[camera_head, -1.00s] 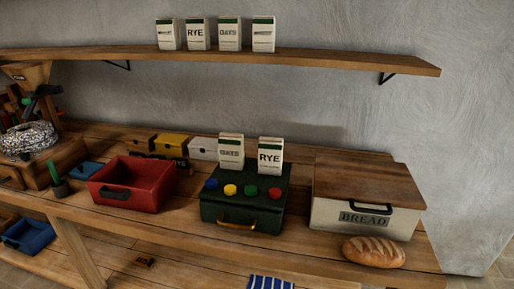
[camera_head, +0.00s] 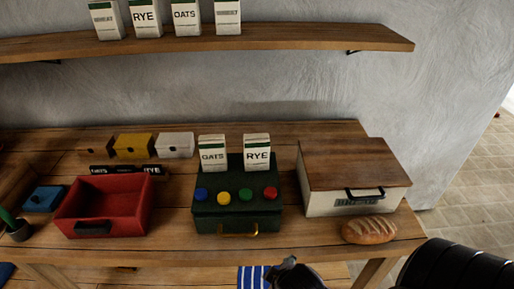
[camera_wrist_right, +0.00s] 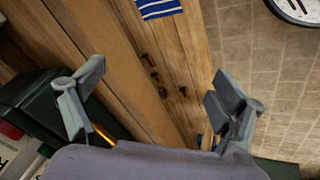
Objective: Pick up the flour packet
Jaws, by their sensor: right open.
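Several white packets with green tops stand upright on the wall shelf; one reads RYE (camera_head: 146,18) and one OATS (camera_head: 186,17). The labels of the left end packet (camera_head: 106,20) and the right end packet (camera_head: 228,17) are too small to read, so I cannot tell which packet is flour. Two more packets, OATS (camera_head: 212,154) and RYE (camera_head: 257,153), stand at the green box. My right gripper (camera_head: 293,272) is low at the bench's front edge, far below the shelf. In the wrist view its fingers (camera_wrist_right: 158,78) are apart and empty. My left gripper is out of view.
The green box (camera_head: 237,207) with coloured knobs stands between a red open bin (camera_head: 104,205) and a bread box (camera_head: 355,172). A loaf (camera_head: 370,230) lies at the front edge. A striped cloth (camera_head: 252,277) is below. Bench space between bin and green box is clear.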

